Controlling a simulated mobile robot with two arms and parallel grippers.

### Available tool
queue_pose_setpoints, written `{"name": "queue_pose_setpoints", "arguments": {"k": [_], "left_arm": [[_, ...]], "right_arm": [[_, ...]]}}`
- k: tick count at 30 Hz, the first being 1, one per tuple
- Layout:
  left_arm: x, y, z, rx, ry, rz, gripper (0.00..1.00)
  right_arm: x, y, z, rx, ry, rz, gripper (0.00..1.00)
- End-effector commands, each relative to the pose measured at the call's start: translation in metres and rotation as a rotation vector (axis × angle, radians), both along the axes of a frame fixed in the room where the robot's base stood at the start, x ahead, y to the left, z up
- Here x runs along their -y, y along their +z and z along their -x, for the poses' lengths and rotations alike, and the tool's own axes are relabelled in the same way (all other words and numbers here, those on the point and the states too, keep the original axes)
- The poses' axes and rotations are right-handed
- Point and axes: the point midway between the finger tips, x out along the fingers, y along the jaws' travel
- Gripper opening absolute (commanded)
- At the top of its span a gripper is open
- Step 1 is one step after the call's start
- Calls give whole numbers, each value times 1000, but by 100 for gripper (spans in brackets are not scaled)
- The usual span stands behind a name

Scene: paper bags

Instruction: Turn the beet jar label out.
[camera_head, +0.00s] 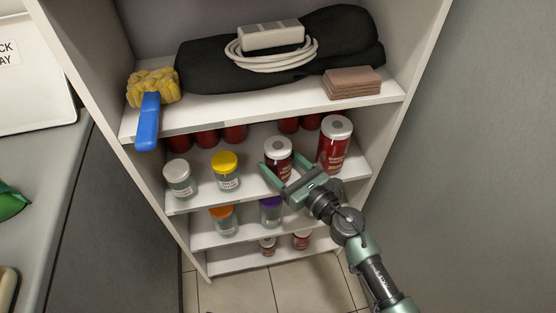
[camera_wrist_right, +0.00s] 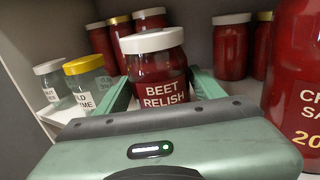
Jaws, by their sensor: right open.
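The beet jar (camera_head: 278,150), dark red with a white lid, stands upright near the front of the second shelf. In the right wrist view the jar (camera_wrist_right: 155,62) shows its "BEET RELISH" label towards the camera, tilted slightly in the picture. My right gripper (camera_head: 284,168) is open, with one finger on each side of the jar. In the wrist view the fingers (camera_wrist_right: 160,85) flank the jar's lower part; I cannot tell whether either touches it. The gripper hides the jar's lower part in the head view. My left gripper is not in view.
A tall red jar (camera_head: 334,142) stands close on the right. A yellow-lidded jar (camera_head: 226,172) and a white-lidded jar (camera_head: 179,178) stand left. Several red jars (camera_wrist_right: 231,48) stand behind. The upper shelf (camera_head: 285,105) overhangs, with a blue-handled brush (camera_head: 149,115) jutting past its edge.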

Motion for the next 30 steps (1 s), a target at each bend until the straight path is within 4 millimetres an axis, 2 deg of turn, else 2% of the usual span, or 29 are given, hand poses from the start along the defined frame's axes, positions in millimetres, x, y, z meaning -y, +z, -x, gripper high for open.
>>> {"name": "queue_pose_setpoints", "arguments": {"k": [11,14,15,25,30], "left_arm": [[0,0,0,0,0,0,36],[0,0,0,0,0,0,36],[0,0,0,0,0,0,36],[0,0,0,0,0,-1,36],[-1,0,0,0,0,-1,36]], "right_arm": [[0,-1,0,-1,0,1,71],[0,-1,0,-1,0,1,93],[0,-1,0,-1,0,1,96],[2,-3,2,-4,0,3,96],[17,-3,17,-4,-1,5,96]]}}
